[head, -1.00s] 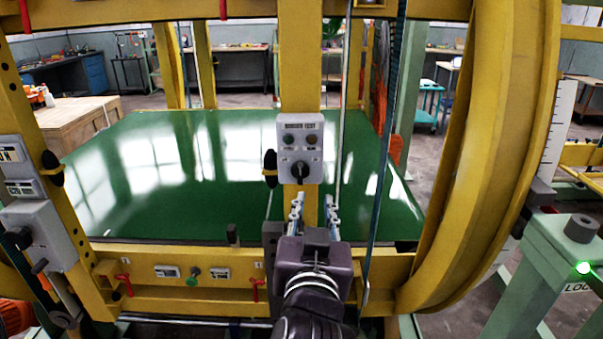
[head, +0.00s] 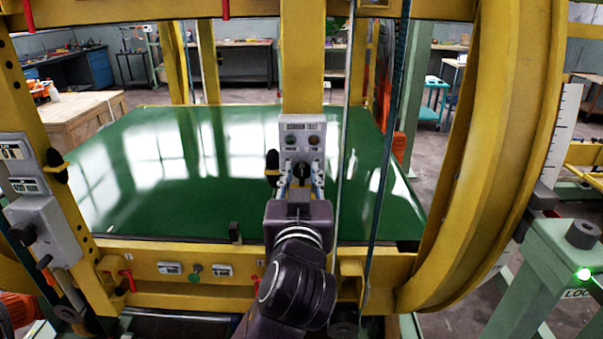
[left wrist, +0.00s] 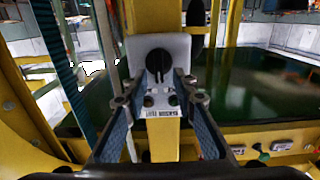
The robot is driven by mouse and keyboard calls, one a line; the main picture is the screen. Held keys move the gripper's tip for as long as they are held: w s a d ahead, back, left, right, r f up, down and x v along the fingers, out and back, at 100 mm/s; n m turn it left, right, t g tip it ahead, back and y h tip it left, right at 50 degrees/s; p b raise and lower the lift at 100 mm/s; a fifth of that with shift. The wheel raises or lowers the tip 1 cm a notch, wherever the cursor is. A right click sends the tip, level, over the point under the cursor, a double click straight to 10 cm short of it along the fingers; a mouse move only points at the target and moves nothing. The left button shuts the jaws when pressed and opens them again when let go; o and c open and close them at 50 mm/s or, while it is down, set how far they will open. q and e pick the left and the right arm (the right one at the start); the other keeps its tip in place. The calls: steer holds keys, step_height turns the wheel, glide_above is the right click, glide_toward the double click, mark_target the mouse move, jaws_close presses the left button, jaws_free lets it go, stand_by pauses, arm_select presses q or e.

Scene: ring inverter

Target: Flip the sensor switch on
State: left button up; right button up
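The sensor test box (head: 303,132) is a light grey panel on the yellow post, with a green and an amber round element above a black rotary knob (head: 302,171). In the left wrist view the box (left wrist: 172,45) appears upside down, and its black knob (left wrist: 158,64) has a raised grip bar standing about vertical. My left gripper (head: 302,183) is in front of the box, its fingers either side of the knob. In the left wrist view the gripper (left wrist: 157,82) is open, fingertips apart and close to the knob; contact cannot be told. My right gripper is not in view.
A green table panel (head: 200,190) lies behind the post. A yellow ring (head: 490,150) curves at the right. A grey switch box (head: 42,230) hangs on the left frame. Cables run down just right of the post. A yellow beam (head: 150,298) crosses below.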

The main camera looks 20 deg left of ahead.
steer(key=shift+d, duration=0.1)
arm_select(q)
jaws_close()
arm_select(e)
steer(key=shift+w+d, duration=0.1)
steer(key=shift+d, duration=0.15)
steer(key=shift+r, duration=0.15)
arm_select(q)
steer(key=m+p, duration=0.3)
steer(key=shift+w+d+r+m+p, duration=0.1)
steer(key=shift+d+m+p, duration=0.2)
steer(key=shift+p, duration=0.1)
steer(key=m+p, duration=0.2)
steer(key=shift+d+m, duration=0.15)
steer(key=shift+m, duration=0.25)
steer(key=shift+f+m+p, duration=0.25)
steer(key=shift+m+p, duration=0.5)
steer(key=shift+m, duration=0.05)
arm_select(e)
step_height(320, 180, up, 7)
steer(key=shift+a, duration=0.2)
arm_select(q)
steer(key=shift+w+f, duration=0.1)
